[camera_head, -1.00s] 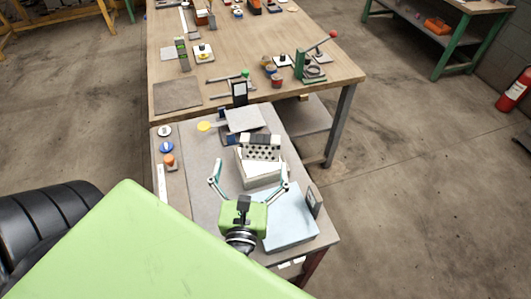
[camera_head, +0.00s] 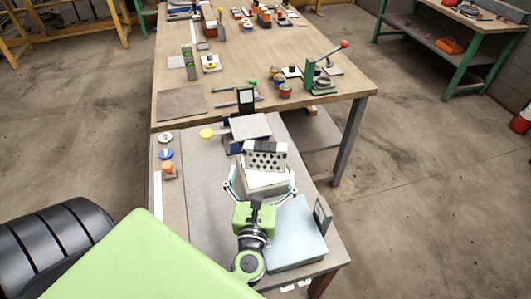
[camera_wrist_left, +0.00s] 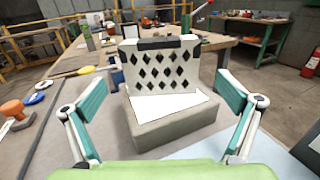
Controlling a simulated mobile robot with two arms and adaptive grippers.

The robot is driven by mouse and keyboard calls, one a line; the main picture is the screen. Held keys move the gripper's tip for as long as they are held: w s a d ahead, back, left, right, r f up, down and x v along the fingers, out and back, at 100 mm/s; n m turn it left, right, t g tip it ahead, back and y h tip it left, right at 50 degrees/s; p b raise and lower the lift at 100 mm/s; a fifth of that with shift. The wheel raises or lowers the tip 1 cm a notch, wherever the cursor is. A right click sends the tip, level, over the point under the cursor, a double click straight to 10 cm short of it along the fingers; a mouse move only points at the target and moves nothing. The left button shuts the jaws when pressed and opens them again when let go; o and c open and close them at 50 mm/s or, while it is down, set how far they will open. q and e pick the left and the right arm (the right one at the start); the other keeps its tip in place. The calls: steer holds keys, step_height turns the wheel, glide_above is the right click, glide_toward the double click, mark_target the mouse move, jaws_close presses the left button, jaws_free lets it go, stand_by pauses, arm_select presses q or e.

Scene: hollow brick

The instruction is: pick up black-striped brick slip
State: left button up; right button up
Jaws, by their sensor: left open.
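A pale block with rows of dark diamond holes (camera_head: 266,158) stands upright at the middle of the near table, and it also shows in the left wrist view (camera_wrist_left: 160,70). A dark strip (camera_wrist_left: 172,43) runs along its top edge; I cannot tell whether this marks the black-striped brick slip. In front is a grey block (camera_wrist_left: 175,125) with a white sheet-like top (camera_wrist_left: 170,104). My left gripper (camera_head: 260,186) is open, its fingers on either side of the grey block, with nothing visibly gripped. It also shows in the left wrist view (camera_wrist_left: 163,85). My right gripper is out of view.
A pale blue slab (camera_head: 297,235) lies right of my left gripper, with a dark upright piece (camera_head: 322,215) at its edge. Orange (camera_head: 168,169) and blue (camera_head: 166,153) knobs stand left. A grey plate (camera_head: 250,126) lies behind. The grey mat to the left is clear.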

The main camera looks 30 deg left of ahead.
mark_target(265, 159)
arm_select(q)
steer(key=shift+w+a, duration=0.35)
steer(key=shift+w, duration=0.3)
steer(key=shift+w+a+r, duration=0.15)
steer(key=shift+w, duration=0.15)
steer(key=p+x, duration=0.1)
steer(key=x, duration=0.2)
steer(key=shift+w+a+r+p, duration=0.1)
steer(key=shift+w+p, duration=0.2)
steer(key=shift+p, duration=0.05)
steer(key=shift+w+a, duration=0.2)
steer(key=shift+w, duration=0.25)
steer(key=shift+s, duration=0.1)
steer(key=c, duration=1.3)
steer(key=shift+c, duration=0.6)
steer(key=shift+r, duration=0.1)
